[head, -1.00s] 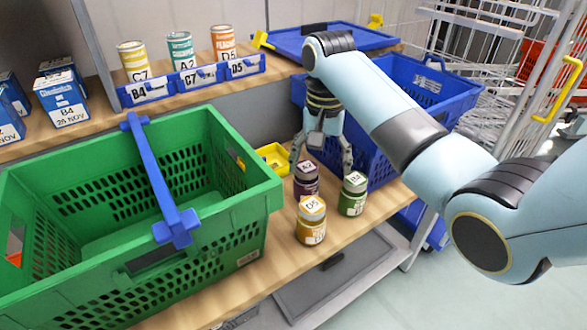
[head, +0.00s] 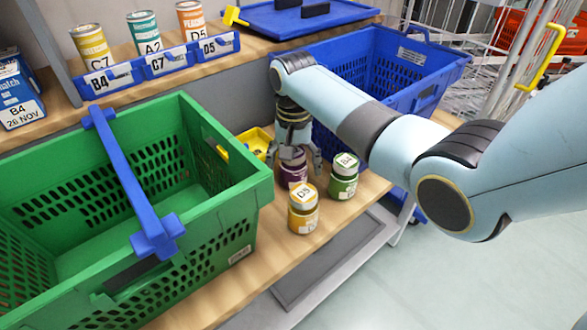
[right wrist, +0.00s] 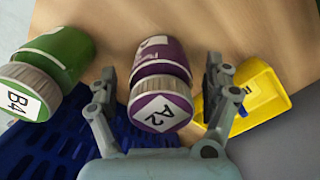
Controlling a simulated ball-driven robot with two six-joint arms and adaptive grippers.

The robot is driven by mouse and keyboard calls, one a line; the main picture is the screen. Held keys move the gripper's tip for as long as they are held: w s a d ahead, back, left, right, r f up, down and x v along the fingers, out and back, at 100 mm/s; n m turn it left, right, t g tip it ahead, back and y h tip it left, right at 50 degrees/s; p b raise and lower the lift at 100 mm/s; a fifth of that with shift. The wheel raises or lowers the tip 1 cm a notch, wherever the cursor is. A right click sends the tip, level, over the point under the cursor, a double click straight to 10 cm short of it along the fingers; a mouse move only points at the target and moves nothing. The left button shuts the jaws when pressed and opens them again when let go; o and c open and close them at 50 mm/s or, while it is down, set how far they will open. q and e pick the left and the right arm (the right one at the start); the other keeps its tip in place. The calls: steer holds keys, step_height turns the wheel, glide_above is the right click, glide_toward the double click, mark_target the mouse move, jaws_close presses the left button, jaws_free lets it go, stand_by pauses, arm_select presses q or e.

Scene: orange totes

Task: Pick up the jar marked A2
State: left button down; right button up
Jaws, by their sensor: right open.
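The jar marked A2 (right wrist: 160,85) is purple with a grey lid and a white A2 label on top. In the right wrist view it stands between the two open fingers of my right gripper (right wrist: 158,95), with a gap on each side. In the head view the purple jar (head: 292,170) is on the wooden shelf, its top partly hidden by my right gripper (head: 296,155), which reaches down around it from above. My left gripper is not in view.
A green-lidded jar B4 (head: 343,177) and a yellow jar D5 (head: 303,210) stand close by. A green basket (head: 245,205) is at left, a blue crate (head: 440,75) behind right, and a small yellow bin (head: 256,141) behind the jars. Labelled cans (head: 144,33) stand on the upper shelf.

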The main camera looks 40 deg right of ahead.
steer(key=shift+f, duration=0.65)
steer(key=shift+w, duration=0.1)
steer(key=c, duration=1.6)
